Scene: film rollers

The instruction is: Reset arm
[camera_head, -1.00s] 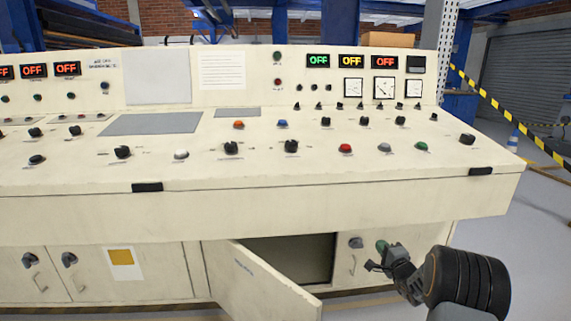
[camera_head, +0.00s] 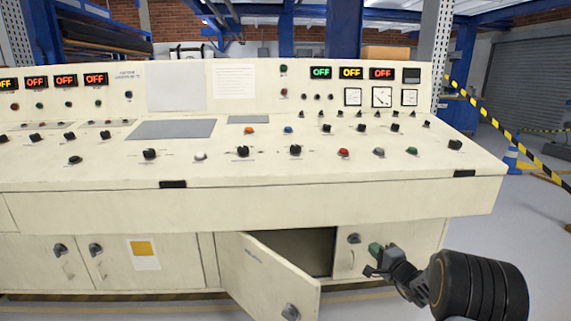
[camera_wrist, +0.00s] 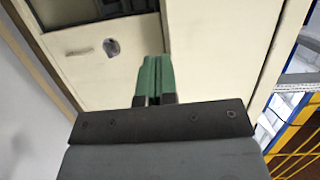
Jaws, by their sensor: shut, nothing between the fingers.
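My arm reaches in from the lower right in the head view. My gripper (camera_head: 374,250) has green fingertips and is shut and empty. It is in front of the closed cabinet door at the right of the console's base, close to that door's dark knob (camera_head: 353,238). I cannot tell whether it touches the door. In the wrist view my gripper's green fingers (camera_wrist: 155,78) lie together, with cream cabinet panels beyond them.
The cream control console (camera_head: 270,205) spans most of the head view, with buttons, knobs and lit OFF displays. One lower cabinet door (camera_head: 265,275) stands open towards me, left of my gripper. Open floor (camera_head: 510,220) lies to the right, with striped tape (camera_head: 510,140) behind.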

